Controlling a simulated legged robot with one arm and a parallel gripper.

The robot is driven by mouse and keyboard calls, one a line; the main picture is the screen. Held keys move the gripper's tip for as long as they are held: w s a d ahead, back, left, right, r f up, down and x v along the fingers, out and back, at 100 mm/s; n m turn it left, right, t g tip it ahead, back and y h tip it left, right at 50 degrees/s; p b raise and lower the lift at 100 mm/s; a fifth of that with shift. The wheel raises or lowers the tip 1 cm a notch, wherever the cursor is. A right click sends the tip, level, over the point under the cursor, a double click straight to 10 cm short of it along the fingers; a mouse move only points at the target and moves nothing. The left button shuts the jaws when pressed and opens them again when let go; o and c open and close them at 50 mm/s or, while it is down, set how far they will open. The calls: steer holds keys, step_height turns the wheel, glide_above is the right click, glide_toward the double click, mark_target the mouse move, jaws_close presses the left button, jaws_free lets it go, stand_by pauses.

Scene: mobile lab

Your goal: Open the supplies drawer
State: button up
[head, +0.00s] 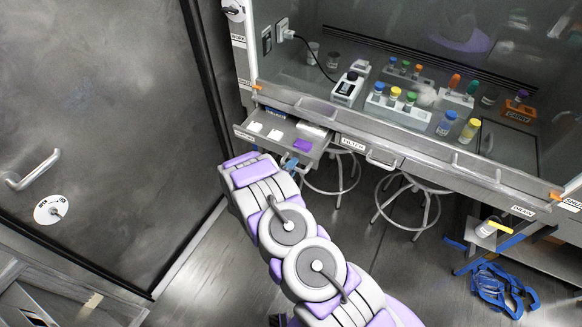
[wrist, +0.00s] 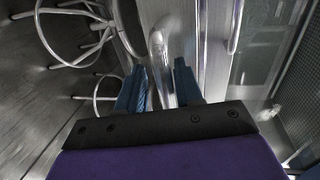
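The supplies drawer (head: 254,131) stands pulled out from the left end of the bench in the head view. Its inside shows white boxes and a purple item. I cannot read its label for certain. My gripper (head: 290,165) is at the right part of the drawer's front, and its blue fingers are small there. In the wrist view, the two blue fingers (wrist: 159,82) lie on either side of the curved metal drawer handle (wrist: 156,45) and appear shut on it. The contact itself is partly hidden.
Round stools (head: 413,203) stand under the bench, right of the drawer. A filter drawer (head: 352,143) beside it is closed. A glass cabinet above holds vial racks (head: 398,109). A grey door (head: 95,110) is at left. Blue straps (head: 497,288) lie on the floor at right.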

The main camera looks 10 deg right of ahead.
steer(key=shift+r, duration=0.15)
steer(key=shift+s+a, duration=0.1)
steer(key=shift+a, duration=0.05)
steer(key=p+v, duration=0.2)
steer(key=v, duration=1.5)
